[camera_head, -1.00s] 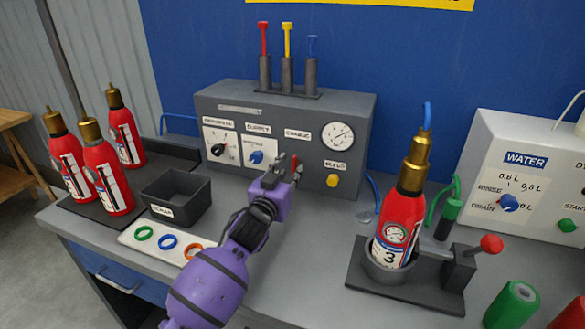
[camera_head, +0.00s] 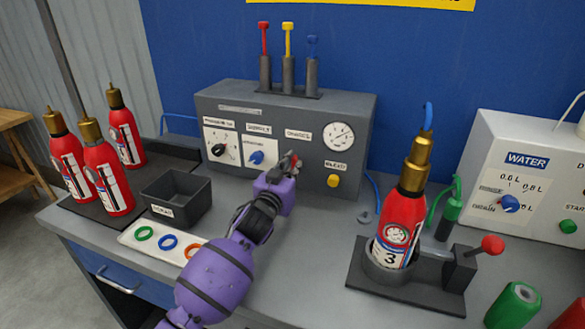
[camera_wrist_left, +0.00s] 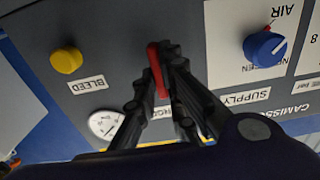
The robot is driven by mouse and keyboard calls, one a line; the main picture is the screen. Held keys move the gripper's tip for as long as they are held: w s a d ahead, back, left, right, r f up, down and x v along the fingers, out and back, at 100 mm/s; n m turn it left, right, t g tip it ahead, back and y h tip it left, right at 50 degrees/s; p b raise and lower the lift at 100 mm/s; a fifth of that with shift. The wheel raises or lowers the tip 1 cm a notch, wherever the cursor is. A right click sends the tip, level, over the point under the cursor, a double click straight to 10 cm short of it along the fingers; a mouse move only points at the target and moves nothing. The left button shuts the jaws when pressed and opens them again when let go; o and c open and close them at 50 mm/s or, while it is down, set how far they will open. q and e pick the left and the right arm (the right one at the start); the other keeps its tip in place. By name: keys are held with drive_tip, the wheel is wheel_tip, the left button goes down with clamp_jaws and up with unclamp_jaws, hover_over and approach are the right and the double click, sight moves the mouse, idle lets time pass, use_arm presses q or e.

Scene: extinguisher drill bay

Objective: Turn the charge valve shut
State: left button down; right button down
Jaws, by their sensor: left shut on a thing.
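The charge valve is a red lever (camera_wrist_left: 157,70) on the front of the grey charging panel (camera_head: 222,98). In the left wrist view it stands between the two dark fingers of my left gripper (camera_wrist_left: 168,52), which are shut on it. In the head view the same gripper (camera_head: 290,162) is at the panel front, below the "CHARGE" label (camera_head: 298,134), and hides most of the lever. The pressure gauge (camera_head: 339,135) is to the right of the label. My right gripper is not in view.
A yellow bleed button (camera_head: 333,181) and a blue supply knob (camera_head: 256,157) flank the lever. Extinguisher 3 (camera_head: 402,220) stands in a clamp at right. A dark bin (camera_head: 177,200) and a tray of colored rings (camera_head: 130,235) lie left of my arm.

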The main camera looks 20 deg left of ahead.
use_arm(q)
drive_tip(key=shift+m, duration=0.3)
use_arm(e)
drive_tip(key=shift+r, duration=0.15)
use_arm(q)
drive_tip(key=m+p, duration=0.1)
drive_tip(key=m, duration=0.4)
drive_tip(key=m+p, duration=0.1)
drive_tip(key=m, duration=0.5)
drive_tip(key=m+p, duration=0.2)
drive_tip(key=m, duration=0.4)
drive_tip(key=shift+d+f, duration=0.3)
drive_tip(key=shift+f, duration=0.1)
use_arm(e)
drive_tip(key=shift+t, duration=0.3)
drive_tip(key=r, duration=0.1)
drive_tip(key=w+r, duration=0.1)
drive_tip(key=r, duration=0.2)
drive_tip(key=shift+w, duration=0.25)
use_arm(q)
drive_tip(key=shift+m, duration=0.3)
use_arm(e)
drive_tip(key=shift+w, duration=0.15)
use_arm(q)
drive_tip(key=c, duration=1.8)
unclamp_jaws()
drive_tip(key=shift+c, duration=0.2)
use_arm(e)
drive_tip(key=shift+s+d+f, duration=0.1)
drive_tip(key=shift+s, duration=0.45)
